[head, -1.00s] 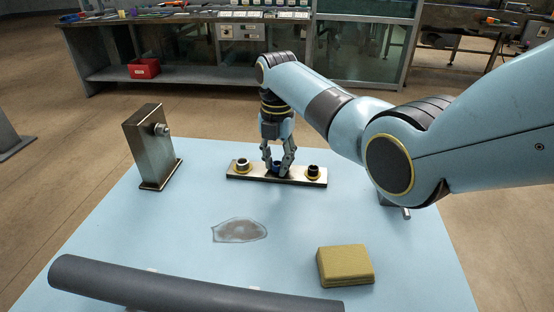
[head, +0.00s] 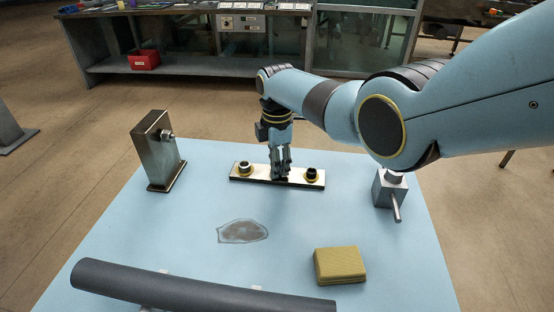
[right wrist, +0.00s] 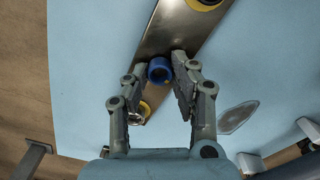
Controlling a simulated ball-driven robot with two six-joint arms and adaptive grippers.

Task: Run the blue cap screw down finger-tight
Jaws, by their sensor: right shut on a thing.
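The blue cap screw (right wrist: 160,70) stands in the middle of the metal plate (right wrist: 180,32). In the head view the fingers hide it. My right gripper (head: 280,174) points straight down over the middle of the plate (head: 260,179), its fingers close together. In the right wrist view my right gripper (right wrist: 161,67) is shut on the blue cap screw, one fingertip at each side of it. A silver screw (head: 245,166) in a yellow ring stands at the plate's left end. A black screw (head: 311,174) in a yellow ring stands at its right end. My left gripper is not in view.
An upright metal block (head: 156,150) stands left of the plate. A grey block with a rod (head: 388,190) is at the right. A yellow sponge (head: 340,264), a dark stain (head: 242,231) and a grey tube (head: 190,289) are nearer. The blue tabletop (head: 200,210) is otherwise clear.

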